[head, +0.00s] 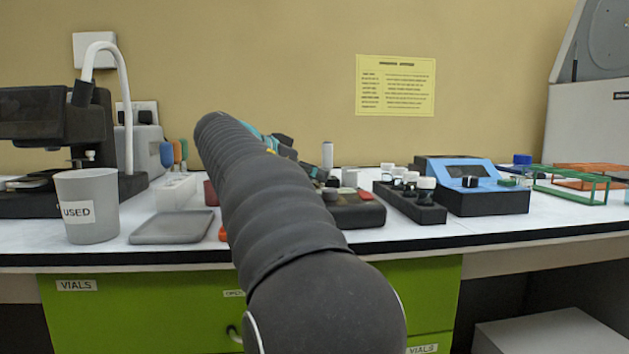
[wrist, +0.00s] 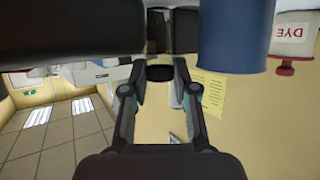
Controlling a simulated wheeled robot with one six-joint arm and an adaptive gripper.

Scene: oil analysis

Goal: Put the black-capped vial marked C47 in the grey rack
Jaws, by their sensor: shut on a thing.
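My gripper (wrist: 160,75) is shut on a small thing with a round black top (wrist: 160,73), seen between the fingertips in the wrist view. It looks like a black-capped vial, but no C47 mark can be read and its body is hidden. In the head view my arm covers most of the gripper; part of it (head: 283,143) shows above the table. A dark grey rack (head: 425,214) stands right of centre and holds several vials, mostly white-capped.
A blue instrument (head: 478,198) with a black cap on it stands right of the rack, with green (head: 572,196) and orange wire racks beyond. A grey tray (head: 172,228) and a USED cup (head: 88,215) are at left. A blue cylinder (wrist: 231,40) is close in the wrist view.

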